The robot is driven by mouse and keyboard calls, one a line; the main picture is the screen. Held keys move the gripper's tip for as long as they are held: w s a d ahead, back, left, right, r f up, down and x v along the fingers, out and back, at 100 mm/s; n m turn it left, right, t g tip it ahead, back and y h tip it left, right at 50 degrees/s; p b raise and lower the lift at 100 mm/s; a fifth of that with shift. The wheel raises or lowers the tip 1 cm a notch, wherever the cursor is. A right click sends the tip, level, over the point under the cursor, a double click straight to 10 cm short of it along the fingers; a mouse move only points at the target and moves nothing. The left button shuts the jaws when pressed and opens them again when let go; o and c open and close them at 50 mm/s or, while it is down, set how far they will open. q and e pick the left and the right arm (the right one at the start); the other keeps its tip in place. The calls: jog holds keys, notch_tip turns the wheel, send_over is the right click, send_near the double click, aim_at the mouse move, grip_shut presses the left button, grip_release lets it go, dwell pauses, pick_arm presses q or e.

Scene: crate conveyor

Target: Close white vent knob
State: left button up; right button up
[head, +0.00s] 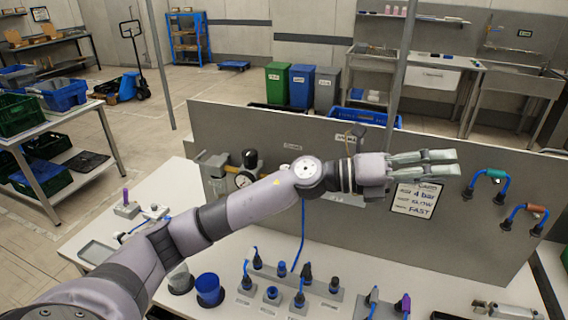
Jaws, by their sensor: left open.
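My left arm reaches in from the lower left across the bench. My left gripper (455,162) points right, in front of the grey upright panel (480,225), above the bench top. Its fingers are parted with nothing between them. I cannot clearly make out a white vent knob; my arm hides part of the panel and fittings. My right gripper is not in view.
A sign (415,199) hangs below my gripper. Hoses with a green grip (496,174) and a brown grip (536,210) stick out at the panel's right. Several fittings and a blue cup (209,288) stand on the white bench (330,270). A thin post rises behind the panel.

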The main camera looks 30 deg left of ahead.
pick_arm(q)
jog(key=w+a+f+m+g+y, duration=0.1)
jog(key=w+a+m+g+y, duration=0.2)
jog(key=a+m+y, duration=0.95)
jog(key=s+a+r+n+y, duration=0.1)
jog(key=s+a+n, duration=0.15)
jog(key=a, duration=0.55)
jog(key=s+a+r+n+g+y, duration=0.1)
jog(key=a+r+n, duration=0.15)
jog(key=a, duration=0.65)
jog(key=s+a+r+n+y, duration=0.15)
jog(key=a+n, duration=0.25)
jog(key=a, duration=0.4)
jog(key=shift+m, duration=0.25)
jog(key=p+x, duration=0.1)
jog(key=x, duration=0.5)
jog(key=p+x, duration=0.2)
jog(key=x, duration=0.4)
jog(key=s+p+x, duration=0.1)
jog(key=p+x, duration=0.1)
jog(key=x, duration=0.3)
jog(key=shift+w+d+f, duration=0.1)
jog(key=shift+d+f, duration=0.2)
jog(key=shift+f, duration=0.2)
jog(key=shift+c, duration=0.4)
grip_shut()
